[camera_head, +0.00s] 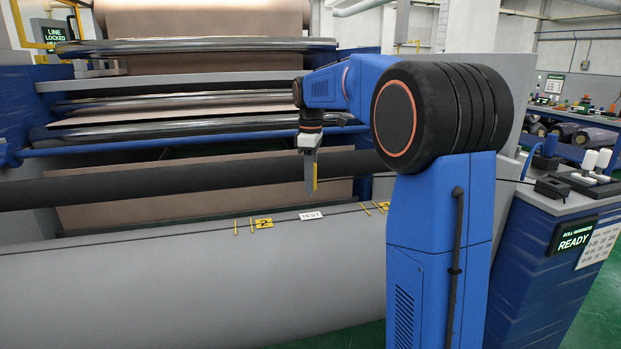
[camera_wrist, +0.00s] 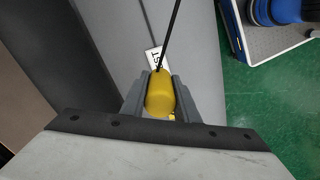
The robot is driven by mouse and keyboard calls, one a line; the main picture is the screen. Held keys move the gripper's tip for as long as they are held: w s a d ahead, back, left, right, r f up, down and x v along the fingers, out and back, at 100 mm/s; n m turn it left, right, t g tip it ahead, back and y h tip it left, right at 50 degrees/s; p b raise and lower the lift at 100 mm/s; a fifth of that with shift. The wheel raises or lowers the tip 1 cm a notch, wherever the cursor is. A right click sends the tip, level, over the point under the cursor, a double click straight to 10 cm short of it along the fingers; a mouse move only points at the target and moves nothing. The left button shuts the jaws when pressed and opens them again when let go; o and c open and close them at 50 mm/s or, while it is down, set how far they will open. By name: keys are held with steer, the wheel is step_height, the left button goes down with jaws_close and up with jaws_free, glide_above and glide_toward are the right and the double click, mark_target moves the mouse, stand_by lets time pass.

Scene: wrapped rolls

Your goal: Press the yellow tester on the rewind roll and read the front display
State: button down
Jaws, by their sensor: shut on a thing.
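My gripper (camera_head: 311,172) points down above the large grey rewind roll (camera_head: 190,285), in front of the dark bar. It is shut on the yellow tester (camera_wrist: 160,95), which shows between the two grey fingers in the wrist view. A black cable runs from the tester. In the head view only a narrow yellow strip of the tester (camera_head: 315,178) shows. Below it, a white TEST label (camera_head: 312,216) lies on the roll; a gap shows between tester and label. The front display (camera_head: 573,238) on the blue cabinet reads "ROLL HARDNESS READY".
A yellow "2" tag (camera_head: 263,223) and yellow marks lie left of the label, with more yellow marks (camera_head: 375,207) to its right. A dark bar (camera_head: 190,180) crosses behind the roll. A sign (camera_head: 54,35) reads "LINE LOCKED". A printed chart (camera_head: 600,240) hangs beside the display.

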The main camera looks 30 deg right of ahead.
mark_target(311, 196)
steer(key=shift+f, duration=3.05)
steer(key=shift+f, duration=0.8)
stand_by(0.3)
steer(key=shift+r, duration=4.1)
steer(key=shift+s+f, duration=0.1)
